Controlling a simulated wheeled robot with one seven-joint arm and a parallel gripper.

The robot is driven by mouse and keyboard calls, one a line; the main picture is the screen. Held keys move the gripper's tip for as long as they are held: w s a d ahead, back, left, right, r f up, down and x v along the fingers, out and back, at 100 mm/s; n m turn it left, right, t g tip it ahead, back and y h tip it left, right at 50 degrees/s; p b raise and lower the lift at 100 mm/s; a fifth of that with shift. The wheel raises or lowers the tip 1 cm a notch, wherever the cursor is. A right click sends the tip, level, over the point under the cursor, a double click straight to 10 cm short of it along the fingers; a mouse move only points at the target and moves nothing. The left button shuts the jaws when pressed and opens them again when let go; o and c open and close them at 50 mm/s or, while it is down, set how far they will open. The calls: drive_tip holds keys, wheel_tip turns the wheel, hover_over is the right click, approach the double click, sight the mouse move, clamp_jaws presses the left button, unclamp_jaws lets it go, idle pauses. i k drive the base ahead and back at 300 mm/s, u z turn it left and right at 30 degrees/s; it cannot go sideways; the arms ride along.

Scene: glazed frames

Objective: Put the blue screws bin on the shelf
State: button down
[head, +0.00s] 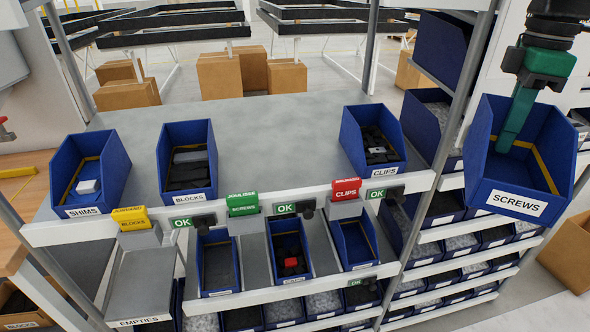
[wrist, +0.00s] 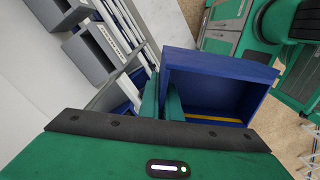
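The blue screws bin (head: 505,203), labelled SCREWS, hangs in the air at the right of the head view, right of the shelf. Its inside shows a yellow strip and no visible contents. My gripper (head: 513,125) is shut on one side wall of it, one green finger showing inside the bin. In the wrist view the bin (wrist: 222,65) is tilted, and my gripper's fingers (wrist: 163,103) stand on both sides of its wall. The grey shelf (head: 262,150) carries bins labelled SHIMS (head: 112,172), BLOCKS (head: 198,137) and CLIPS (head: 359,126).
The shelf top is clear between the BLOCKS and CLIPS bins. A grey upright (head: 463,100) stands between the shelf and the held bin. Red (head: 346,188), green (head: 243,204) and yellow (head: 131,218) cards stand along the front. Lower racks hold several small bins.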

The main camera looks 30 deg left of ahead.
sight(285, 167)
drive_tip(key=u, duration=1.25)
drive_tip(key=i, duration=1.05)
